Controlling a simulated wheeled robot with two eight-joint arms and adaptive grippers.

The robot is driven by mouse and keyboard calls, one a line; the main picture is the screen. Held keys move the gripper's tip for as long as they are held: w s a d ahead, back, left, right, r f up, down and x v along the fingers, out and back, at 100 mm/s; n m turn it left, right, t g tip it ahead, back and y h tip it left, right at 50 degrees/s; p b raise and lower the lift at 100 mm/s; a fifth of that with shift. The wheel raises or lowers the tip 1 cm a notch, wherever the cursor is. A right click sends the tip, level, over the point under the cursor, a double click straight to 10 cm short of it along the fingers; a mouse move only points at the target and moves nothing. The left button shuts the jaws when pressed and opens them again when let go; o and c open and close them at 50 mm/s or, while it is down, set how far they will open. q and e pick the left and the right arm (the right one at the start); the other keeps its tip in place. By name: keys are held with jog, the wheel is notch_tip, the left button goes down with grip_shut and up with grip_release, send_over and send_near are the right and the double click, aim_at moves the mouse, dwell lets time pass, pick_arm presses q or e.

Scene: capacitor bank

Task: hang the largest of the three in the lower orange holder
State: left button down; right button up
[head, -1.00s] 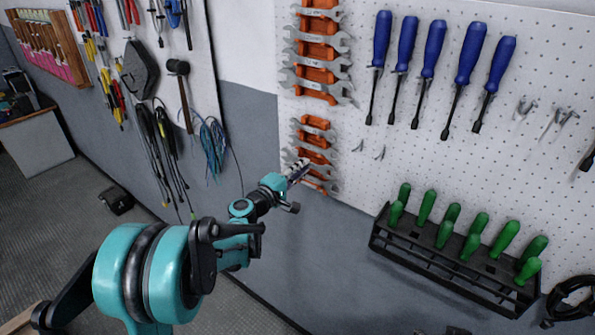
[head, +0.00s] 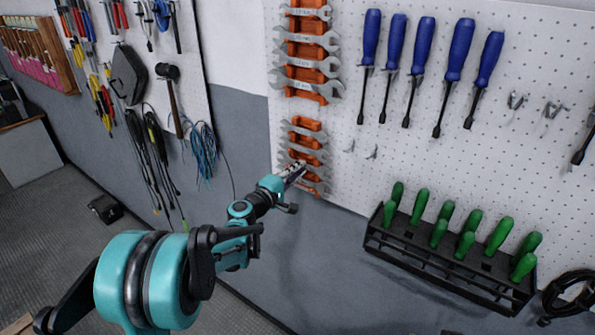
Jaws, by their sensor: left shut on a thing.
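The lower orange holder (head: 308,124) is on the white pegboard and bears several silver open-ended wrenches (head: 300,138) lying across it. My left gripper (head: 293,172) is at the lower part of this holder, in front of its left side. It is shut on a wrench, which I can barely tell apart from the fingers and the wrenches behind. Whether that wrench touches the holder cannot be told. The gripper hides part of the lower rungs. My right gripper is out of view.
An upper orange holder (head: 307,24) with larger wrenches (head: 303,85) is just above. Blue screwdrivers (head: 455,50) hang to the right. A black rack (head: 400,256) with green-handled tools juts out at lower right. Blue cables (head: 205,150) hang left. The space below the holder is clear.

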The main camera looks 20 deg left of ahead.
pick_arm(q)
jog(key=c, duration=1.4)
grip_release()
